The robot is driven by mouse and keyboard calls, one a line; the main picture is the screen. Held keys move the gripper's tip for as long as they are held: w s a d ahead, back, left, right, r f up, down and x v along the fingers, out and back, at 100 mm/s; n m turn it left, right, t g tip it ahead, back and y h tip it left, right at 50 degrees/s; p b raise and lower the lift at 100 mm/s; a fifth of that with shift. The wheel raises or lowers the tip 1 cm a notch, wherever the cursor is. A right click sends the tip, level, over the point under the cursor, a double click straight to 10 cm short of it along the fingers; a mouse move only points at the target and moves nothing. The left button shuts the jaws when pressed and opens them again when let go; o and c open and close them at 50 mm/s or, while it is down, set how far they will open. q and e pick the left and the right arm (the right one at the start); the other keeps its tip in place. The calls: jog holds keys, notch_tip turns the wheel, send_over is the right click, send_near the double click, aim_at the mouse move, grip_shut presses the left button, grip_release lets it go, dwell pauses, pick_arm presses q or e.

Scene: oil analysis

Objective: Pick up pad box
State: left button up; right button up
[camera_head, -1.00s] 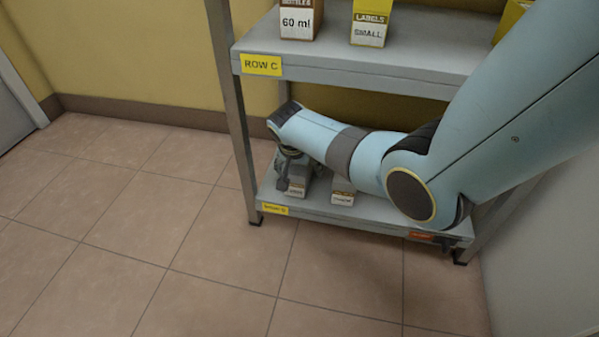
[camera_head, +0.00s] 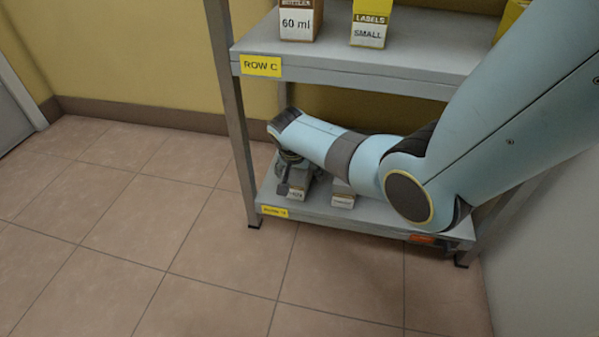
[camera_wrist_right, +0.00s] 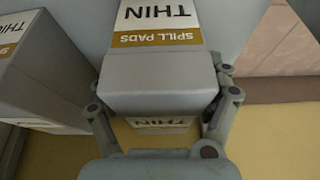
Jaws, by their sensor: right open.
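The pad box (camera_wrist_right: 160,70) is grey with a brown band reading "SPILL PADS" and a white label reading "THIN". It stands on the bottom shelf, and its pale label shows in the head view (camera_head: 297,192), partly hidden by my gripper. My right gripper (camera_head: 287,178) reaches down over it. In the right wrist view, the open fingers of my right gripper (camera_wrist_right: 160,84) are on either side of the box. I cannot tell whether they touch it. My left gripper is not in view.
A similar box (camera_wrist_right: 40,75) stands close beside the left finger. Another small box (camera_head: 342,196) is right of the gripper on the bottom shelf (camera_head: 375,212). The "ROW C" shelf (camera_head: 340,66) hangs above my arm, with a metal post (camera_head: 233,120) at left.

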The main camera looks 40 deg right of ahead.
jog(key=c, duration=1.3)
jog(key=shift+r, duration=0.15)
jog(key=shift+c, duration=0.2)
